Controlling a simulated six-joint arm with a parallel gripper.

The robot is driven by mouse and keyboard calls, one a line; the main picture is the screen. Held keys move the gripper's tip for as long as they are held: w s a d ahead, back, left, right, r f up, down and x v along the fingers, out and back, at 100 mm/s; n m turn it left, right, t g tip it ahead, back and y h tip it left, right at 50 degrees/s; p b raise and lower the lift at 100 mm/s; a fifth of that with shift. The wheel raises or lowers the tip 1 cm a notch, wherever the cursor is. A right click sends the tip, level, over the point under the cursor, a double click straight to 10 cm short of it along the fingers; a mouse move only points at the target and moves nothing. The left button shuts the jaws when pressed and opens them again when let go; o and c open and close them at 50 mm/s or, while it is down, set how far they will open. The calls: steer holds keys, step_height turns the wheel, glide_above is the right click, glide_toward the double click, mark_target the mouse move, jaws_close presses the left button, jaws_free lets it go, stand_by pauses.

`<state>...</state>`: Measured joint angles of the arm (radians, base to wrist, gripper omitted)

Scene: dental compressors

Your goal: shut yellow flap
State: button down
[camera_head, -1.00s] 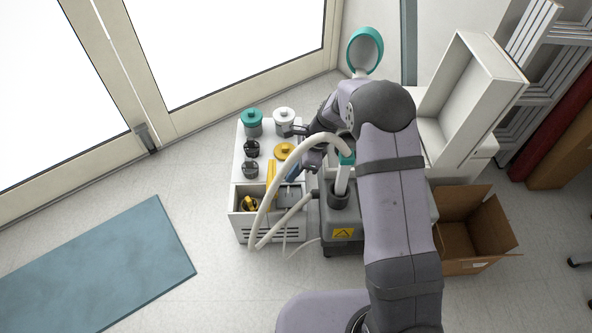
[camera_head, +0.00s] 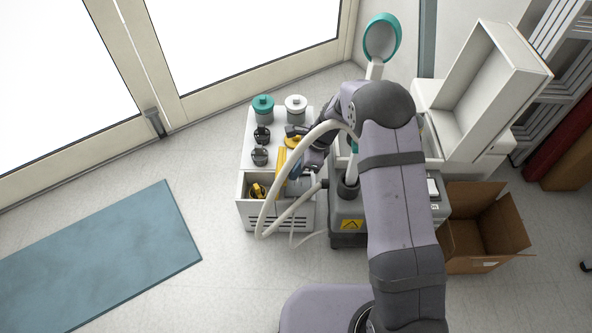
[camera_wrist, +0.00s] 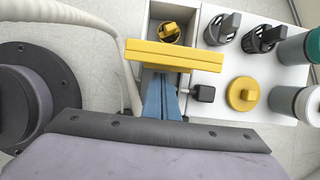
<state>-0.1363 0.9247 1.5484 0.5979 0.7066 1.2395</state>
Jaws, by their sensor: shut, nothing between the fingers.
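The yellow flap (camera_head: 281,162) stands up at the side of an open compartment (camera_head: 246,190) in a low white cabinet. In the wrist view the flap (camera_wrist: 174,56) is a thick yellow bar crossing in front of the compartment. A yellow and black item (camera_wrist: 169,32) lies inside the compartment. My gripper (camera_wrist: 162,97) has blue fingers that are shut and empty. The fingers point at the flap from the side away from the compartment, and their tips reach its lower edge. I cannot tell whether they touch. In the head view my gripper (camera_head: 294,171) is just right of the flap, partly hidden by a hose.
On the cabinet top are a round yellow lid (camera_wrist: 243,93), a black knob (camera_wrist: 203,93), two dark fittings (camera_head: 261,145), a teal-lidded jar (camera_head: 263,110) and a white-lidded jar (camera_head: 295,108). A pale hose (camera_head: 267,207) arcs nearby. A grey machine (camera_head: 346,225) stands to the right.

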mark_target(285, 176)
steer(key=shift+a+r+h+p, duration=0.2)
steer(key=shift+h+p, duration=0.1)
steer(key=shift+p, duration=0.35)
steer(key=shift+a+r+p, duration=0.15)
steer(key=shift+p, duration=0.3)
steer(key=a+r+h+p, duration=0.1)
steer(key=h+p, duration=0.1)
steer(key=p, duration=0.3)
steer(key=shift+a+r, duration=0.15)
steer(key=shift+a, duration=0.25)
steer(key=shift+a+h+p, duration=0.7)
steer(key=shift+h+p, duration=0.05)
steer(key=shift+h, duration=0.05)
steer(key=shift+a+h+b, duration=0.3)
steer(key=shift+a+h, duration=0.7)
steer(key=shift+a, duration=0.1)
steer(key=a+f+b, duration=0.2)
steer(key=a+b, duration=0.1)
steer(key=b, duration=0.1)
steer(key=a+f+b, duration=0.2)
steer(key=a+b, duration=0.2)
steer(key=a+f+b, duration=0.2)
steer(key=a+b, duration=0.1)
steer(key=shift+a+b, duration=0.2)
steer(key=shift+b, duration=0.2)
steer(key=shift+f, duration=0.1)
